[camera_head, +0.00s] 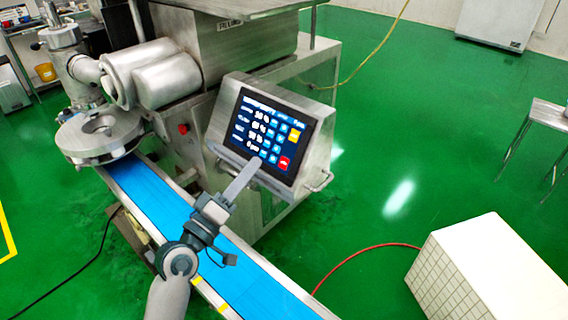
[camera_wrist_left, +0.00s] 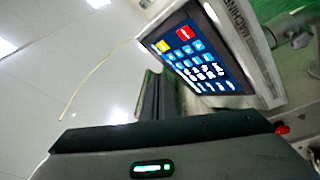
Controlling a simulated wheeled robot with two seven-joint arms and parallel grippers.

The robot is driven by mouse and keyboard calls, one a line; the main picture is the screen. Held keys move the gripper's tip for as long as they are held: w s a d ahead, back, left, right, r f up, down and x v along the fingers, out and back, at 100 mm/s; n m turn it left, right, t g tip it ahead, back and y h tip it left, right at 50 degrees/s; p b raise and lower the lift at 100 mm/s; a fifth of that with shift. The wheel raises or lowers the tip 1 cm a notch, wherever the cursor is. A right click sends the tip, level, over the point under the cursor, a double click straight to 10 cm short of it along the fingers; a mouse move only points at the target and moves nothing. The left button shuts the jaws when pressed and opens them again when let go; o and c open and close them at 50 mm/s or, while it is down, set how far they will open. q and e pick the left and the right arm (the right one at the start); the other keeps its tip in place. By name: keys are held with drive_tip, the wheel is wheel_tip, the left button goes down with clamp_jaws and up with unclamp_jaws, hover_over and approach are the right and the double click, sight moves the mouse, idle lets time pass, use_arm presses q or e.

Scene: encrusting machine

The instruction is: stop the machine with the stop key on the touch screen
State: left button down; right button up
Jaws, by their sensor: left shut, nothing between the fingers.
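The touch screen (camera_head: 262,128) is lit, with blue keys, an orange key (camera_head: 294,135) and a red key (camera_head: 285,163) at its lower right corner. I take the red key to be the stop key; its label is too small to read. My left gripper (camera_head: 254,163) is shut and empty, its fingertips in front of the screen's lower edge, left of the red key. The left wrist view shows the screen (camera_wrist_left: 238,78), the red key (camera_wrist_left: 185,33) and my dark fingers (camera_wrist_left: 158,74) beside the screen. I cannot tell whether they touch it. My right gripper is not in view.
The screen's metal housing (camera_head: 225,108) has a handle (camera_head: 321,183) at its right. A blue conveyor belt (camera_head: 155,200) runs below my left arm. A red button (camera_head: 183,129) sits on the machine left of the screen. A white box (camera_head: 490,270) stands at lower right.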

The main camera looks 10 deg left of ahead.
use_arm(q)
drive_tip(key=shift+w+d+f+b, duration=0.65)
drive_tip(key=shift+w+f, duration=0.05)
drive_tip(key=shift+w, duration=0.3)
drive_tip(key=shift+w+d+f+b, duration=0.6)
drive_tip(key=shift+w+d+f, duration=0.1)
drive_tip(key=shift+w, duration=0.25)
drive_tip(key=shift+w+d+f+b, duration=0.6)
drive_tip(key=shift+w+f+b, duration=0.1)
drive_tip(key=shift+w, duration=0.3)
drive_tip(key=shift+w+d+f, duration=0.35)
drive_tip(key=shift+w, duration=0.15)
idle(0.9)
idle(0.3)
drive_tip(key=shift+s+a+r+p, duration=0.35)
drive_tip(key=shift+s, duration=0.2)
drive_tip(key=s+a+r+p, duration=0.2)
drive_tip(key=s+p, duration=0.1)
drive_tip(key=shift+s+a+r, duration=0.15)
drive_tip(key=shift+s+r, duration=0.15)
idle(0.5)
